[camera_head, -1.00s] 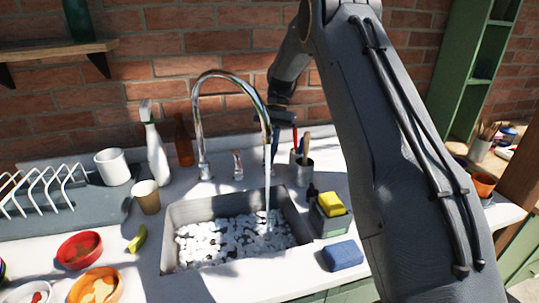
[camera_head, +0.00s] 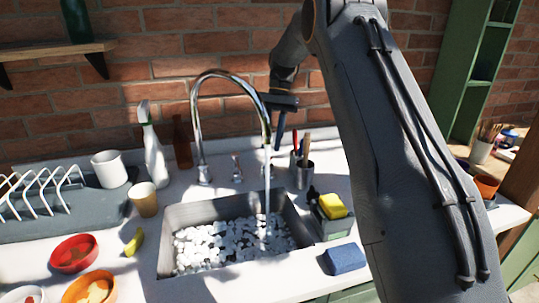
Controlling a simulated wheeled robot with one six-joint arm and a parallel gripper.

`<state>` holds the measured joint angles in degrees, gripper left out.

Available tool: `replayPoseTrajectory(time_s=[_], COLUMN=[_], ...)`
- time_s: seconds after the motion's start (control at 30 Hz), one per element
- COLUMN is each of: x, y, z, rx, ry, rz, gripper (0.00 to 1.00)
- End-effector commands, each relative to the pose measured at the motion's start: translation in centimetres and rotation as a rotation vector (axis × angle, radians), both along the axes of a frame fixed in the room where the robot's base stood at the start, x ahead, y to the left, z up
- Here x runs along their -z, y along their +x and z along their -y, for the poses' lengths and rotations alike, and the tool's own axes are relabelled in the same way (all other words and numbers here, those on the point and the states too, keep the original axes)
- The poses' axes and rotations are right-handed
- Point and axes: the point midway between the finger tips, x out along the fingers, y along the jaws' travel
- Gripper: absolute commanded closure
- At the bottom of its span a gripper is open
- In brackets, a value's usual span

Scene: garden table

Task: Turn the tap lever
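The chrome gooseneck tap (camera_head: 198,130) stands behind the sink. A stream of water (camera_head: 267,190) falls from its spout into the basin. A small upright tap handle (camera_head: 236,166) stands on the counter to the right of the tap's base; which part is the lever is hard to tell at this size. My gripper (camera_head: 280,138) hangs in the air behind and to the right of the spout, above and to the right of the small handle and apart from it. A dark finger points down. The spout partly covers the gripper, and its opening does not show clearly.
The grey sink (camera_head: 175,215) holds many white pieces. A spray bottle (camera_head: 154,158) and brown bottle (camera_head: 182,145) stand left of the tap. A utensil cup (camera_head: 303,176), a caddy with a yellow sponge (camera_head: 333,205) and a blue sponge (camera_head: 345,259) are at right. The brick wall is close behind.

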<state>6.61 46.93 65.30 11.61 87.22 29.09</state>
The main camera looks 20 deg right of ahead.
Motion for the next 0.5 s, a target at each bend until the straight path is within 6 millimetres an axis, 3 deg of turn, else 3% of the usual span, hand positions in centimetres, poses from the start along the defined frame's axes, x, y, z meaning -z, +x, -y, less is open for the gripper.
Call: replayPoseTrajectory(time_s=[0.2,0.5], x=[-2.1,-2.5], y=[0.8,0.8], z=[0.6,0.7], rx=[0.000,0.000], ry=[-0.001,-0.001], rz=[0.001,0.001], gripper=[0.74,0.74])
